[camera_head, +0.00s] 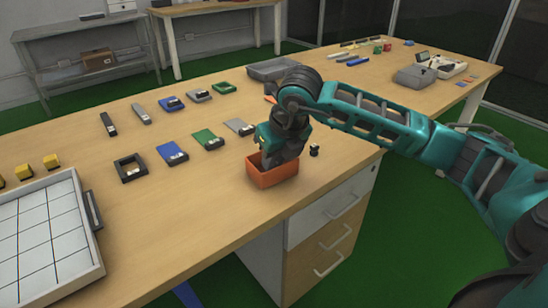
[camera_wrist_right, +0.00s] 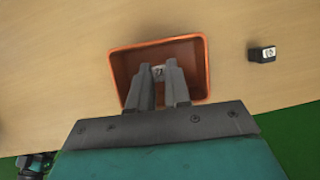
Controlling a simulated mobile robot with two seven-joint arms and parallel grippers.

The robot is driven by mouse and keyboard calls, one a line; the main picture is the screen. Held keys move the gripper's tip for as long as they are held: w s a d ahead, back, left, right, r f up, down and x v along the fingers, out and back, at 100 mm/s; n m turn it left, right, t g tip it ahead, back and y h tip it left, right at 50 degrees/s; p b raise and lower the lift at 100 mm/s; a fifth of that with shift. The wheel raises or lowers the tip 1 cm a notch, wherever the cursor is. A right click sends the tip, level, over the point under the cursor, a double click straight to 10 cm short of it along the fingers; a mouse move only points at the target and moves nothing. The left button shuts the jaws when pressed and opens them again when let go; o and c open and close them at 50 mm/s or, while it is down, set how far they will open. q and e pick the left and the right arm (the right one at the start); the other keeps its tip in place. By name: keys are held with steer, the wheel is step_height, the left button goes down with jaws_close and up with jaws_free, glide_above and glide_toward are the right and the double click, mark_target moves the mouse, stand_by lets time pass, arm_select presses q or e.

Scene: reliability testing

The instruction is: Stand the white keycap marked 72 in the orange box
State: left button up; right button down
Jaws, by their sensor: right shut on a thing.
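The orange box (camera_head: 272,176) stands near the front edge of the wooden table, and it fills the middle of the right wrist view (camera_wrist_right: 120,66). My right gripper (camera_head: 282,156) reaches down into the box; its fingers (camera_wrist_right: 160,84) show inside the walls. It is shut on a small white keycap (camera_wrist_right: 158,70), mostly hidden between the fingertips; its marking is too small to read surely. I cannot tell whether the keycap touches the box floor. My left gripper is in neither view.
A small black keycap with a white top (camera_head: 314,150) stands on the table right of the box. Blue, green and grey flat pieces lie in rows to the left. A white gridded tray (camera_head: 48,235) is at the left front. The table edge is close to the box.

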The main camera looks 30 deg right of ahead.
steer(key=shift+f, duration=0.2)
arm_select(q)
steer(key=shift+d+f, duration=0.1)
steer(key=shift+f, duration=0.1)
arm_select(e)
steer(key=c, duration=1.1)
jaws_free()
steer(key=shift+r, duration=0.1)
steer(key=shift+r, duration=0.3)
arm_select(q)
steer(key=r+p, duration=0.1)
steer(key=p, duration=0.1)
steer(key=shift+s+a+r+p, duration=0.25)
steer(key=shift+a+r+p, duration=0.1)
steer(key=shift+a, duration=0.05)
arm_select(e)
steer(key=v, duration=1.1)
steer(key=shift+s+r, duration=0.15)
steer(key=shift+r, duration=0.15)
